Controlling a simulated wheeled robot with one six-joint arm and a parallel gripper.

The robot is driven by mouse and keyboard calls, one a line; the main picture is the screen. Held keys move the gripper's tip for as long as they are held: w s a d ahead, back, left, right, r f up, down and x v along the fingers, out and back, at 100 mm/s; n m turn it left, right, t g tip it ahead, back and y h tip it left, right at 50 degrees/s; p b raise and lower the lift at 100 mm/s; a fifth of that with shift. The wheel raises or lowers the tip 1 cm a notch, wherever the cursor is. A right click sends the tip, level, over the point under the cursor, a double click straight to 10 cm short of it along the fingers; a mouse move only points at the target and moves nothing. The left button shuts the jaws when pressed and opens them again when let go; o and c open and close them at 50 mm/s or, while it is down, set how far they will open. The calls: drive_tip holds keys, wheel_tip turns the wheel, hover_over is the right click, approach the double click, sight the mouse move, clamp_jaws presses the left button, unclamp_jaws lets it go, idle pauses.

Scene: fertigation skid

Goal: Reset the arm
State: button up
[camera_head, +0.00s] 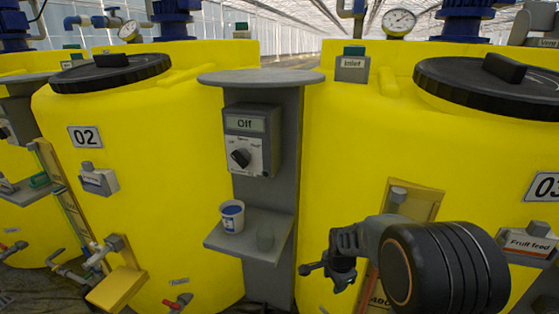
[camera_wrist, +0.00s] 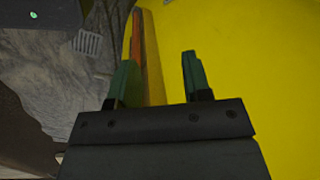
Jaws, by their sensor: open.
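My gripper (camera_wrist: 158,76) shows in the wrist view with its two green-tipped fingers apart and nothing between them. The yellow wall of a tank (camera_wrist: 260,80) fills the right of that view, and a yellow and orange strip (camera_wrist: 139,45) runs up behind the fingers. In the head view my arm (camera_head: 440,268) reaches in at the lower right, in front of the right-hand yellow tank (camera_head: 350,150).
A grey stand holds a control box (camera_head: 251,140) reading "Off". Tank 02 (camera_head: 150,150) stands left, with pipework and a yellow bracket (camera_head: 117,288). A floor grate (camera_wrist: 88,43) shows in the wrist view.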

drive_tip(key=s+r+n+p, duration=0.4)
drive_tip(key=s+r+p, duration=0.1)
drive_tip(key=r, duration=0.6)
drive_tip(key=s+r+n+t+p, duration=0.1)
drive_tip(key=s+r+n+p, duration=0.4)
drive_tip(key=r, duration=0.6)
drive_tip(key=s+r+n+t+p, duration=0.1)
drive_tip(key=s+r+n+p, duration=0.4)
drive_tip(key=r, duration=0.6)
drive_tip(key=shift+s+r+p, duration=0.2)
drive_tip(key=shift+s+p, duration=0.2)
drive_tip(key=shift+p, duration=0.35)
drive_tip(key=shift+d, duration=0.1)
